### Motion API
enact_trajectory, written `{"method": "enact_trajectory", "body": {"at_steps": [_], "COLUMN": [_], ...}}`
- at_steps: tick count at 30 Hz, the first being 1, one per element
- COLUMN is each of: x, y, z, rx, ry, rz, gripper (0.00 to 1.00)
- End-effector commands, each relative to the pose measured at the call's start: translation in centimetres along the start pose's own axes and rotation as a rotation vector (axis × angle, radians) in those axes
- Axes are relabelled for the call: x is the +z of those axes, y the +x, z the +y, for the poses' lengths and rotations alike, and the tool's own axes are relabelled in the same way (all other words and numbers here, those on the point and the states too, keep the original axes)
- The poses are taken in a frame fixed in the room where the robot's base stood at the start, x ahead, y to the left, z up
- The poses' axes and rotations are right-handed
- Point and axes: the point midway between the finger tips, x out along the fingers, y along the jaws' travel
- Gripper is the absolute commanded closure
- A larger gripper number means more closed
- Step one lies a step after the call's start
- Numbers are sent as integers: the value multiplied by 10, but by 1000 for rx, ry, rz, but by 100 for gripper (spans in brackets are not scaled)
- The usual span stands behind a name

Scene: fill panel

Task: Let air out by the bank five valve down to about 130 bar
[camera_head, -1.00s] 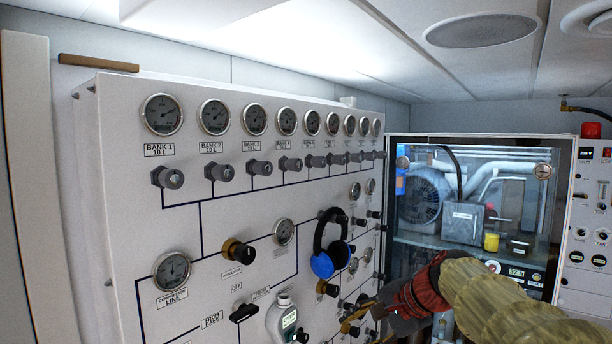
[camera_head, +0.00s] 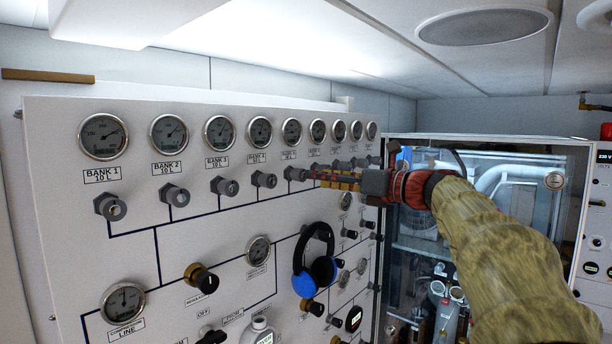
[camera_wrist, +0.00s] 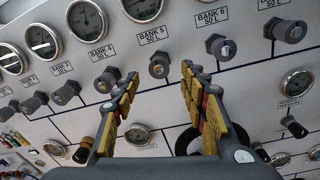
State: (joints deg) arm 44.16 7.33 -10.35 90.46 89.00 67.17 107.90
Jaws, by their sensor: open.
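The bank five valve (camera_wrist: 160,66), a dark grey knob with a pale end, sits below the "BANK 5 50 L" label (camera_wrist: 152,34). In the head view the valve (camera_head: 294,174) is in the upper row on the white panel. My gripper (camera_wrist: 160,76) is open, its yellow and red finger pads on either side of the valve in the wrist view. In the head view my gripper (camera_head: 318,178) comes from the right with its tips close to the valve; contact cannot be told. The bank five gauge (camera_head: 291,131) is above; its reading is too small to tell.
The neighbouring bank four valve (camera_head: 264,179) and bank six valve (camera_wrist: 221,46) flank it closely. Blue and black headphones (camera_head: 312,270) hang lower on the panel (camera_head: 60,250). A glass-fronted compressor cabinet stands to the right.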

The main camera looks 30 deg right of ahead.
Motion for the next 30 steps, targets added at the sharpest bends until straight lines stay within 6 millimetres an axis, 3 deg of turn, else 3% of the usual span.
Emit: {"method": "enact_trajectory", "body": {"at_steps": [6,12,22,30], "x": [0,0,0,0], "y": [35,52,55,55], "z": [1,1,0,0], "rx": [3,1,-1,-1], "ry": [-1,-2,-3,-3], "rz": [2,1,1,1], "gripper": [57,57,57,73]}}
